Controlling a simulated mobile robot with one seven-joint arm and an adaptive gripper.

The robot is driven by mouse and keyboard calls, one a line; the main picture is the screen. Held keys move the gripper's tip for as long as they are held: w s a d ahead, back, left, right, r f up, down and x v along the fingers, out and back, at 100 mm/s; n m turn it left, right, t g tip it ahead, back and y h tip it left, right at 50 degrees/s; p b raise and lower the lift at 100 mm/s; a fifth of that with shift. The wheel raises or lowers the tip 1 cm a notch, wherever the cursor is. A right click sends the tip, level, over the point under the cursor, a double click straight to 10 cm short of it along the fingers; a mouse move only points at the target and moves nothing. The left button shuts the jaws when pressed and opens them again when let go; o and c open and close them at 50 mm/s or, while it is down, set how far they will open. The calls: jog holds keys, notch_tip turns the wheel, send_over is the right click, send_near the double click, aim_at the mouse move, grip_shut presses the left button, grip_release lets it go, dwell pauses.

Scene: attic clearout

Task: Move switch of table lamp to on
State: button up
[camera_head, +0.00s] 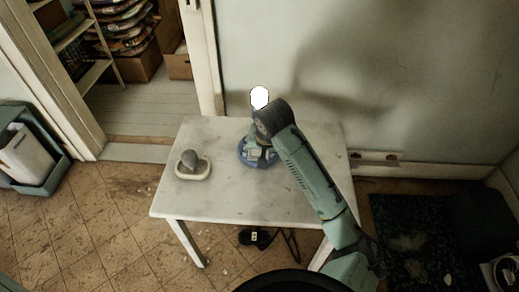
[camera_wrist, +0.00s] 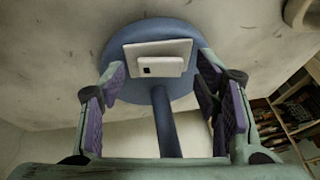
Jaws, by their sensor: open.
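The table lamp has a round blue base (camera_head: 243,157) on the white table, and its bulb (camera_head: 260,97) shows bright white. In the wrist view the blue base (camera_wrist: 118,43) and blue stem (camera_wrist: 165,125) show below a pale switch plate (camera_wrist: 184,46). A pale switch (camera_wrist: 172,67) with a small black mark is on that plate. My gripper (camera_wrist: 161,72) is open, its purple-padded fingers on either side of the switch plate and stem, with nothing held. In the head view my arm hides much of the lamp. Whether the fingers touch the lamp cannot be told.
The white table (camera_head: 205,205) stands against the wall. A grey object on a pale dish (camera_head: 194,168) sits on its left part. A dark item with a cable (camera_head: 258,238) lies on the floor under the table. Open shelves (camera_head: 85,35) are at upper left.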

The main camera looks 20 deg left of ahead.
jog(key=v, duration=1.2)
dwell(0.5)
